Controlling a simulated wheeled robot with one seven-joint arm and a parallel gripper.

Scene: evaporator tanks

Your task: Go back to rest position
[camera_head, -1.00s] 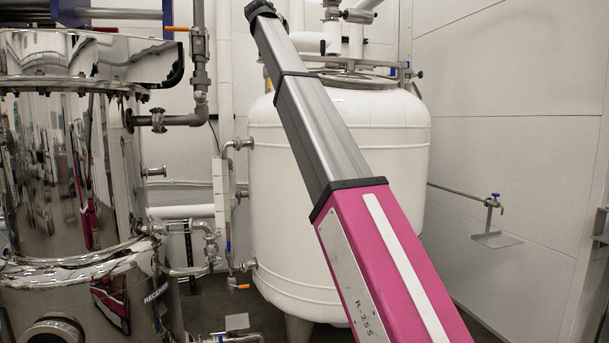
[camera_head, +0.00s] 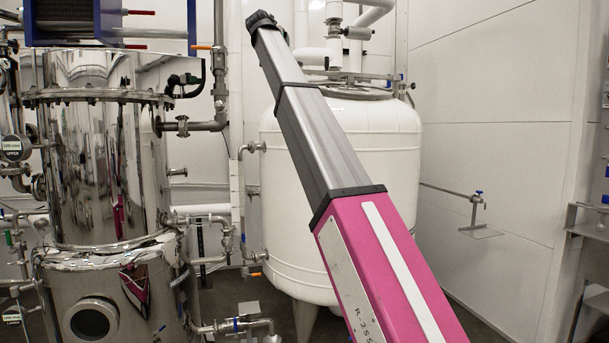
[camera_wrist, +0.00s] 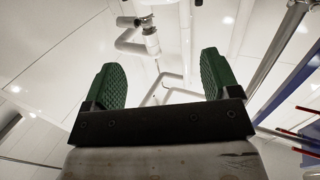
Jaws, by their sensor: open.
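My gripper (camera_wrist: 160,82) shows in the wrist view with its two green ribbed fingers spread wide apart and nothing between them. Beyond the fingers are white pipes and a pale ceiling. In the head view my pink and grey arm reaches up and away across the middle, in front of a white tank (camera_head: 390,180). The gripper itself is not clearly seen in the head view.
A shiny steel evaporator tank (camera_head: 95,190) with valves and pipes stands at the left, under a blue-framed unit (camera_head: 108,12). A blue-handled valve on a stand (camera_head: 477,205) is at the right. A metal shelf (camera_head: 590,230) is at the right edge. Floor shows between the tanks.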

